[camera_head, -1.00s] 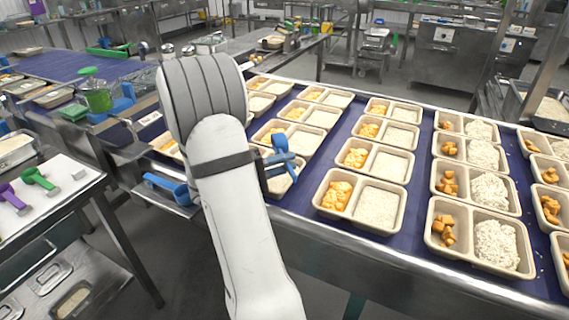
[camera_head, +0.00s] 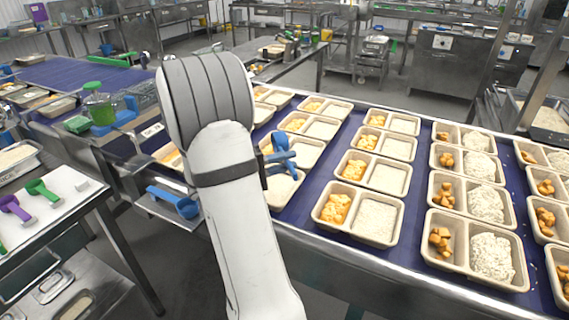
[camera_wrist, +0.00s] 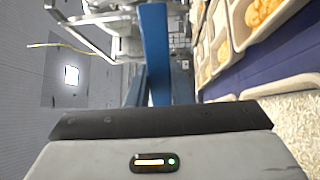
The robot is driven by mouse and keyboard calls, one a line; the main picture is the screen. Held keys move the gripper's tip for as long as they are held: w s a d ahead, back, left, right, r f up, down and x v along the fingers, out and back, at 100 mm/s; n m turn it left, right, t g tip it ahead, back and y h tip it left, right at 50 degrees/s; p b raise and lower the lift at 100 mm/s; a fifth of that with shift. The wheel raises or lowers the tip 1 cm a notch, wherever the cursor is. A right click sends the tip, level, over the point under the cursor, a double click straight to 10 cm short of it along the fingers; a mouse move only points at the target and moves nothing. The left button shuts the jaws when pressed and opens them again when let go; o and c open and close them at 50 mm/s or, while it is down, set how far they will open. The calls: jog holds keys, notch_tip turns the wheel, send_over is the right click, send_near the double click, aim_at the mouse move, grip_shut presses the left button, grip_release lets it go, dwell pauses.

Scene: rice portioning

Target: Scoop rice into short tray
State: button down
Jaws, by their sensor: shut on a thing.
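My gripper (camera_head: 278,158) is mostly hidden behind my white arm in the head view; only blue parts and a dark piece show, over the belt's near left row. In the wrist view its blue parts (camera_wrist: 155,55) point away from the dark gripper body. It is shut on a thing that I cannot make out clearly. Near it is a tray (camera_head: 296,187) with rice, partly hidden by my arm. A tray edge (camera_wrist: 280,86) and rice (camera_wrist: 295,125) lie close on the right in the wrist view. Two-compartment trays (camera_head: 371,243) hold orange chunks and rice.
The blue belt (camera_head: 420,165) carries several rows of filled trays. A blue item (camera_head: 178,202) lies on the steel ledge left of my arm. Green (camera_head: 42,188) and purple (camera_head: 14,207) tools lie on the left table. A blue stand with a green-topped container (camera_head: 98,106) is farther back.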

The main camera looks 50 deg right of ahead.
jog(key=shift+r+t+y+p, duration=0.8)
jog(key=shift+y+p, duration=0.2)
jog(key=shift+p, duration=0.1)
jog(key=t+y+p, duration=0.1)
jog(key=y+p, duration=0.2)
jog(key=r+t+y+p, duration=0.1)
jog(key=t+y+p, duration=0.1)
jog(key=y+p, duration=0.1)
jog(key=t+y+p, duration=0.1)
jog(key=y+p, duration=0.1)
jog(key=p, duration=0.2)
jog(key=shift+r, duration=0.2)
jog(key=t+y+p, duration=0.2)
jog(key=y+p, duration=0.1)
jog(key=p, duration=0.4)
jog(key=shift+r, duration=0.2)
jog(key=shift+y+p, duration=0.3)
jog(key=shift+p, duration=0.05)
jog(key=shift+f, duration=0.2)
